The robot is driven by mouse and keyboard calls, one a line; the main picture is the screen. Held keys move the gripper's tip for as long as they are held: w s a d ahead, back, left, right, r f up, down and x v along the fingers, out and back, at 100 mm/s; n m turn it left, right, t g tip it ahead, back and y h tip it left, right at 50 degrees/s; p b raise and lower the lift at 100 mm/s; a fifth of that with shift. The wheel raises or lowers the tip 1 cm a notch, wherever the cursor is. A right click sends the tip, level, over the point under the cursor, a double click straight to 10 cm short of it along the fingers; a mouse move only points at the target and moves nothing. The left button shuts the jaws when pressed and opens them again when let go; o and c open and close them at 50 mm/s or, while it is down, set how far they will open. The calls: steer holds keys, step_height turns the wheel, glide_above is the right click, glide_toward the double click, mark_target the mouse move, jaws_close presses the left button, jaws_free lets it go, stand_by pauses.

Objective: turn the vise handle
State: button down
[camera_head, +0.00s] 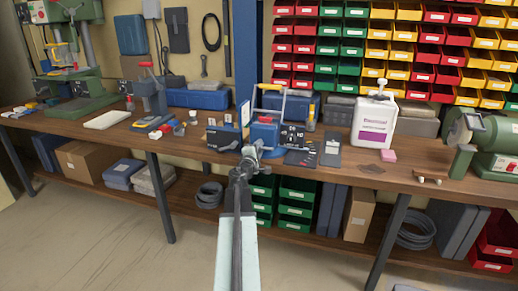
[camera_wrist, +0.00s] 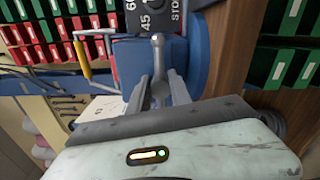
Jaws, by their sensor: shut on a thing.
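The blue vise (camera_head: 264,133) stands at the bench's front edge in the head view. Its blue body (camera_wrist: 125,55) fills the middle of the wrist view. The vise handle (camera_wrist: 158,48) is a thin grey bar with a round ball end, pointing up in the wrist view. My gripper (camera_wrist: 159,90) has its two grey fingers on either side of the handle and is shut on it. The lower part of the handle is hidden between the fingers. In the head view my gripper (camera_head: 250,158) is at the vise's front, and the handle is hard to make out.
A dark panel with white markings (camera_head: 292,136) stands just right of the vise. A white bottle (camera_head: 375,122) and a green grinder (camera_head: 490,138) stand further right on the wooden bench (camera_head: 330,168). Green drawers (camera_head: 298,200) sit on the shelf below. Open floor lies in front.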

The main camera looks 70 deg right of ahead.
steer(key=shift+a, duration=0.1)
steer(key=c, duration=1.2)
jaws_free()
steer(key=a, duration=0.7)
steer(key=shift+s+a, duration=0.25)
steer(key=shift+a, duration=0.1)
